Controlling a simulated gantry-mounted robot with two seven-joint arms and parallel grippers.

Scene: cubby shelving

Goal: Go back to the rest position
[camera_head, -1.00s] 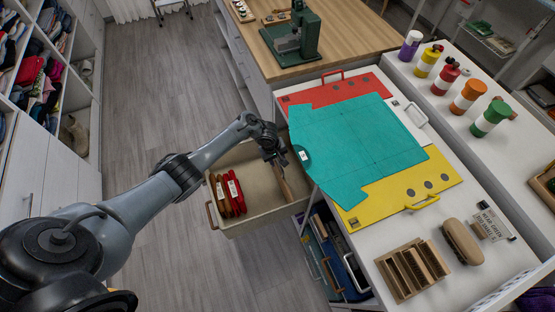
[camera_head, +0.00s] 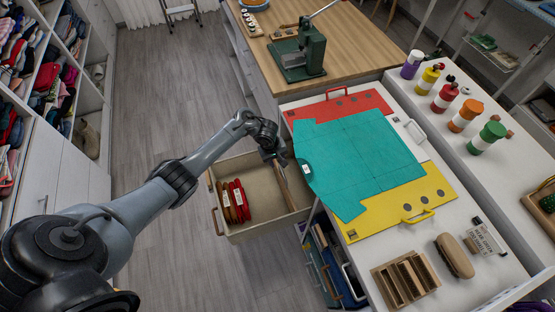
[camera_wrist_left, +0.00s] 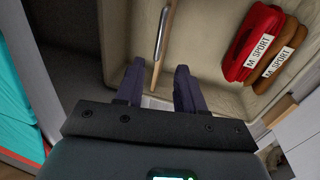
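My left gripper (camera_head: 274,156) hangs over the far right part of an open pale drawer (camera_head: 256,232). In the left wrist view its two dark fingers (camera_wrist_left: 158,88) are apart and grip nothing. A long tool (camera_head: 287,188) with a wooden part lies along the drawer's right side. In the wrist view the tool (camera_wrist_left: 164,35) shows a metal strip and wood beyond the fingers, and its near end reaches between them in the picture; I cannot tell any contact. My right gripper is not in view.
Red and brown folded items (camera_head: 237,200) labelled "M SPORT" lie in the drawer's left part. A white table right of the drawer holds a teal sheet (camera_head: 360,155), yellow (camera_head: 400,208) and red boards (camera_head: 335,105), and brushes. Grey floor (camera_head: 160,110) is clear left of the drawer.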

